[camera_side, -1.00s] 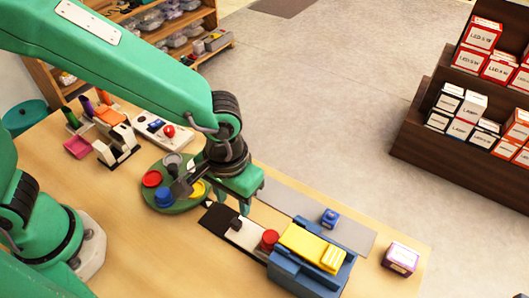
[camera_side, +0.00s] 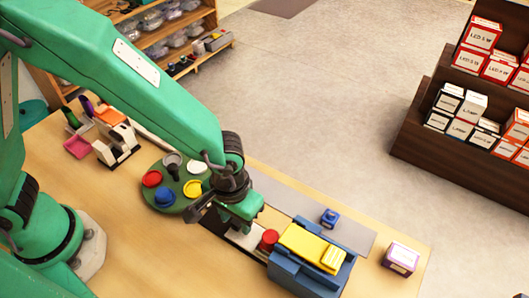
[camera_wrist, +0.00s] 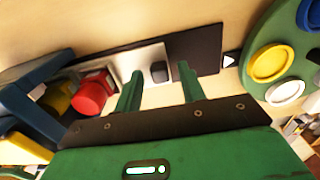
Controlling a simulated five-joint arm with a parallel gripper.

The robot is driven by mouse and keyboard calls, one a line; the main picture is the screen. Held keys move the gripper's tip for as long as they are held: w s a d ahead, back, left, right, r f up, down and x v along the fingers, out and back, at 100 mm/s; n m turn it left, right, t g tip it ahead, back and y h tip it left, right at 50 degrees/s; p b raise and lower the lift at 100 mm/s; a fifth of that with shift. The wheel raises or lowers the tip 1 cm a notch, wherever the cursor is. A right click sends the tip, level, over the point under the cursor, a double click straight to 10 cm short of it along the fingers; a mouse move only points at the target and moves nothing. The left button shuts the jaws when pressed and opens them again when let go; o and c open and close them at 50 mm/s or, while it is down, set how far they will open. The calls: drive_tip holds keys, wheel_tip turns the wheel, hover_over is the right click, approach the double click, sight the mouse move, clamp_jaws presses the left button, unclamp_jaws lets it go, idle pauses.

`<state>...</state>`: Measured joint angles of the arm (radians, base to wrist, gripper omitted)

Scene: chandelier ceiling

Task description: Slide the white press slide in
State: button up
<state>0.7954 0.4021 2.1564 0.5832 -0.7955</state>
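The white press slide (camera_side: 245,241) lies on a dark plate (camera_wrist: 206,45) in front of the blue press (camera_side: 288,276) with its yellow top. In the wrist view the slide (camera_wrist: 143,59) carries a small dark knob (camera_wrist: 159,72). A red cylinder (camera_side: 268,240) stands at the slide's press end; it also shows in the wrist view (camera_wrist: 90,97). My gripper (camera_wrist: 160,68) is open, pointing down over the slide, with the knob showing between its fingers. I cannot tell whether the fingers touch it. In the side view my gripper hides part of the slide.
A round green tray (camera_side: 178,207) with coloured dishes lies left of the plate. A small blue item (camera_side: 329,218) sits on a grey mat (camera_side: 350,236) behind the press. A purple-and-white box (camera_side: 401,258) stands at the right. The table's front left is clear.

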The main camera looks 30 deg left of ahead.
sight(249, 235)
drive_tip(key=shift+f, duration=0.2)
clamp_jaws()
drive_tip(key=shift+d, duration=1.65)
unclamp_jaws()
drive_tip(key=shift+r, duration=0.2)
